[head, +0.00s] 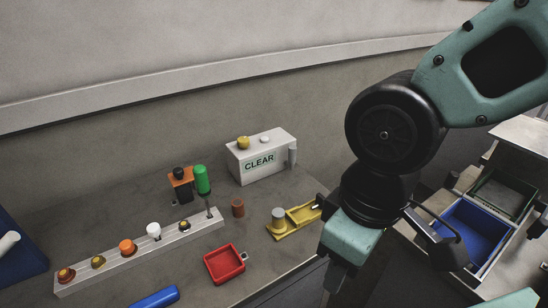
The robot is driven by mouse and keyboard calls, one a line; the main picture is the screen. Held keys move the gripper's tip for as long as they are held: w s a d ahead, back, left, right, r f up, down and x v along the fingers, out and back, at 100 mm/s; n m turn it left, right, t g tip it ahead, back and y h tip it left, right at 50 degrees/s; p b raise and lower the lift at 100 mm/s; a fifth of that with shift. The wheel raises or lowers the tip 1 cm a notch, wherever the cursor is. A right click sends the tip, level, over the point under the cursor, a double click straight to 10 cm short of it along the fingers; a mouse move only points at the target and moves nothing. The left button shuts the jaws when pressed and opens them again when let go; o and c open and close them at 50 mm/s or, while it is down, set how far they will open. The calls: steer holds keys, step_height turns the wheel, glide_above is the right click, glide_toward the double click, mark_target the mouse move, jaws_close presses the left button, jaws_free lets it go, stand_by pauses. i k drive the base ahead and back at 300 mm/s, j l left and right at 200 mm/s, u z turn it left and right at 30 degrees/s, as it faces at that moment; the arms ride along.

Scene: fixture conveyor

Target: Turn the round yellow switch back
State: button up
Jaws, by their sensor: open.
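A round yellow knob (243,143) sits on top of a white box marked CLEAR (262,163), at the back of the grey bench. Its turned position is too small to read. A long pale strip (130,262) at the front left carries several round knobs, among them a dull yellow one (98,262) and an orange one (127,247). I cannot tell for certain which knob is the switch. My gripper (338,282) points down at the bottom right of centre, open, in front of the bench and well apart from box and strip. Its fingertips are not clearly seen.
A yellow fixture (290,228) with a grey cylinder stands nearest my arm. A red tray (222,278), a brown cylinder (238,208), a green-handled tool (203,180) and an orange block (181,184) are on the bench. A blue bin (470,238) stands at the right.

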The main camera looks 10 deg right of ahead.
mark_target(243, 142)
steer(key=i+u, duration=0.4)
steer(key=i+l+u, duration=0.1)
steer(key=i+u, duration=0.25)
steer(key=k, duration=0.1)
